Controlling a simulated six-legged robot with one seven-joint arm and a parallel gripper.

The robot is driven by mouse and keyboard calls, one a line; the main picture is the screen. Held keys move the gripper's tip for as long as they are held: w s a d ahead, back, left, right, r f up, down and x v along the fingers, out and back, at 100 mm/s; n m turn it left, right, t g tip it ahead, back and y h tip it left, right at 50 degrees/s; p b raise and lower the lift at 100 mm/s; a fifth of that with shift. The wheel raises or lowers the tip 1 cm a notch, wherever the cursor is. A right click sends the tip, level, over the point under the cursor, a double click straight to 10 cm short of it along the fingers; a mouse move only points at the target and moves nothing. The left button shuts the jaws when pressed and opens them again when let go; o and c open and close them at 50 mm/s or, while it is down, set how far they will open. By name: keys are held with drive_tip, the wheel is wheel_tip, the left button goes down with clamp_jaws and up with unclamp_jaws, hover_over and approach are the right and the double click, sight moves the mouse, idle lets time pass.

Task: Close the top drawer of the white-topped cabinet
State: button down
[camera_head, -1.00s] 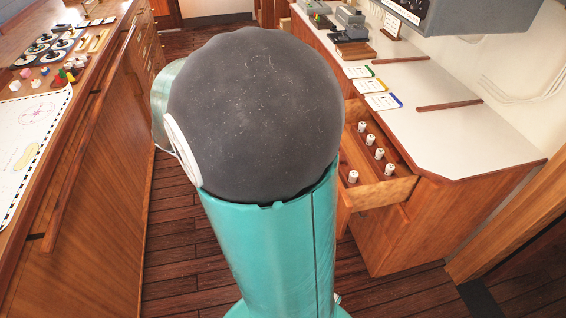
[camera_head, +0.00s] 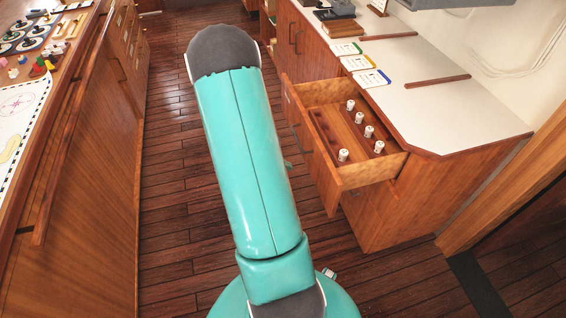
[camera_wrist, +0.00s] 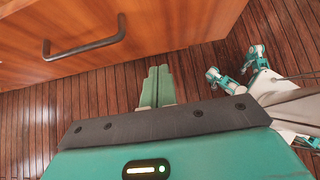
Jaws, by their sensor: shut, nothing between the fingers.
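The white-topped cabinet (camera_head: 440,112) stands along the right in the head view. Its top drawer (camera_head: 372,174) is pulled out into the aisle, with several small white-capped items standing inside. My gripper (camera_wrist: 159,72) shows in the wrist view with its green fingers together and nothing between them. It is over the floor, beside a wooden front with a dark bar handle (camera_wrist: 84,47); a gap of floor shows between them in the picture. I cannot tell for sure whether this front is the drawer's. In the head view my arm hides the gripper.
A long wooden counter (camera_head: 95,165) with a chart and small pieces lines the left. The plank floor (camera_head: 180,190) between is clear. Cards and a wooden strip (camera_head: 437,81) lie on the white top. A wooden post (camera_head: 500,195) stands at the right.

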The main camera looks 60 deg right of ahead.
sight(316, 170)
drive_tip(key=s+d+f, duration=0.2)
drive_tip(key=s+d, duration=0.1)
drive_tip(key=s+d+f, duration=0.2)
drive_tip(key=shift+s+d, duration=0.45)
drive_tip(key=shift+d, duration=0.05)
drive_tip(key=shift+s, duration=0.1)
